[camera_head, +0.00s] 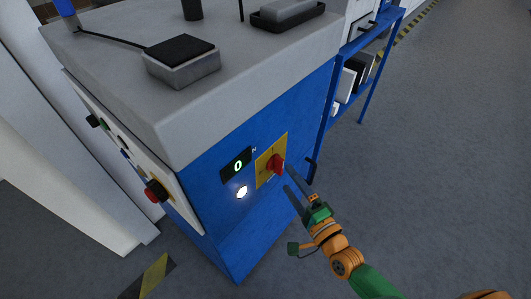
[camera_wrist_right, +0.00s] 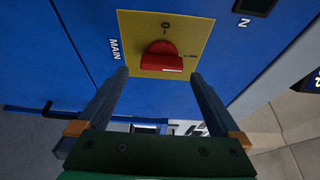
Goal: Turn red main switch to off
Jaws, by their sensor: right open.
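The red main switch (camera_head: 276,164) sits on a yellow plate (camera_head: 264,169) on the blue side of the machine. In the right wrist view the red switch (camera_wrist_right: 162,58) shows its grip bar lying across the picture, below a "0" mark on the yellow plate (camera_wrist_right: 190,32); "MAIN" is printed beside the plate. My right gripper (camera_head: 287,178) is open in front of the switch. In the wrist view its fingertips (camera_wrist_right: 160,73) are on either side of the red bar, apart from it in the picture; how deep they reach is hard to tell. My left gripper is not in view.
A black display (camera_head: 236,165) reading 0 and a lit white button (camera_head: 242,192) are left of the plate. A red push button (camera_head: 156,191) is on the adjoining panel. A black handle (camera_head: 311,170) and a blue shelf rack (camera_head: 369,60) are to the right. Open floor lies right.

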